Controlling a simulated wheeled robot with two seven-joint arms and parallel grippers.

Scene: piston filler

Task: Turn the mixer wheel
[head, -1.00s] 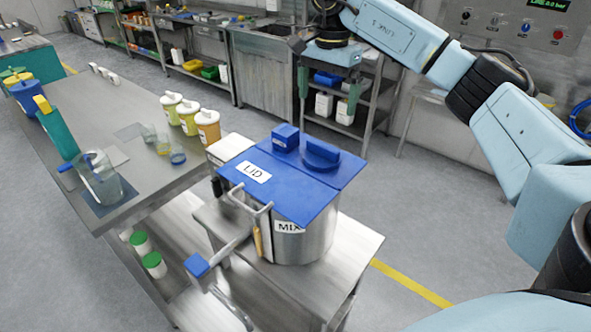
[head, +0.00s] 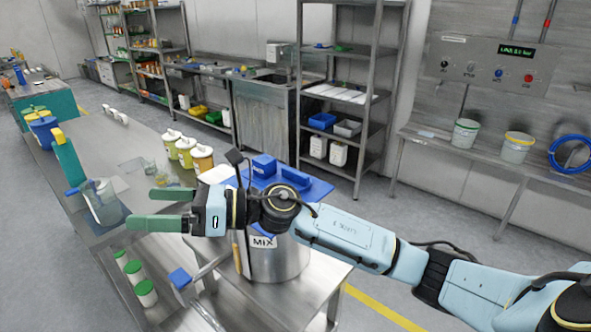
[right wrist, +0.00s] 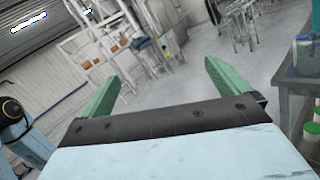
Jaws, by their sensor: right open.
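My right wrist and forearm hide part of the lid and tank. The right wrist view shows the open fingers (right wrist: 160,70) with nothing between them. My left gripper is not in view.
A steel table (head: 150,150) at left holds yellow-orange jars (head: 202,158), a clear jug (head: 101,203) and a teal upright piece (head: 68,158). Green-capped containers (head: 146,292) sit below. Shelves (head: 340,95) and a bench with buckets (head: 517,147) stand behind. Floor right of the cart is clear.

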